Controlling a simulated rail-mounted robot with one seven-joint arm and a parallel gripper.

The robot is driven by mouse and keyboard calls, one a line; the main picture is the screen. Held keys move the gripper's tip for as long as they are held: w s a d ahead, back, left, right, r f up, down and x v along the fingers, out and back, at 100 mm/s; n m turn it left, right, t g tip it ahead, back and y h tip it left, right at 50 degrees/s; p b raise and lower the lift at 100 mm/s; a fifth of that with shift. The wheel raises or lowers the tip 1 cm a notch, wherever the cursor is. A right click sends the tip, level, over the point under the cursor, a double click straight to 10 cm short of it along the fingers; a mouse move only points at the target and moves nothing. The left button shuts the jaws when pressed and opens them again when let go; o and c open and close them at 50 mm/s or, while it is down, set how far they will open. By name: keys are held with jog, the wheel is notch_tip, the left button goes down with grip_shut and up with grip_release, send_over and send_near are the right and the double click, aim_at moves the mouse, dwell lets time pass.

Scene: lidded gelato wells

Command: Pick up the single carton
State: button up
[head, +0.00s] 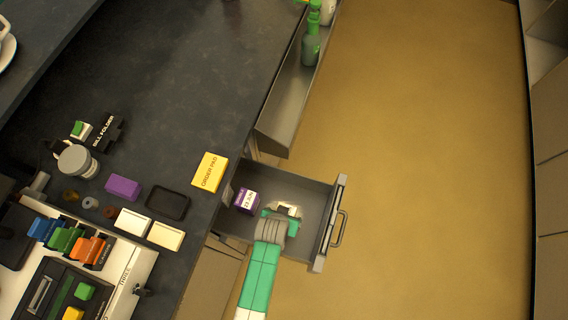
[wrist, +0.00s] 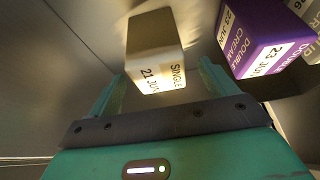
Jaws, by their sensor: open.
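The single carton (wrist: 155,50), white-labelled "SINGLE 21 JUN" with a darker top face, shows in the wrist view ahead of and between my fingers. My gripper (wrist: 161,78) is open, with one finger to each side of the carton; I cannot tell whether either touches it. In the head view my gripper (head: 283,212) is inside the open drawer (head: 331,225), and the arm mostly hides the carton. A purple double cream carton (wrist: 262,38), dated 23 JUN, stands right of my right finger; it also shows in the head view (head: 246,201).
Another carton (wrist: 308,25) is partly cut off at the wrist view's right edge. The dark counter left of the drawer holds a yellow order pad (head: 210,172), a purple block (head: 123,188) and a black tray (head: 167,203). The floor right of the drawer is clear.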

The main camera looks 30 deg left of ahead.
jog(key=b+x, duration=0.1)
jog(key=x, duration=0.3)
jog(key=shift+w+f, duration=0.3)
jog(key=c, duration=1.4)
notch_tip(320, 180, up, 10)
jog(key=shift+r+p, duration=0.1)
jog(key=shift+p, duration=1.1)
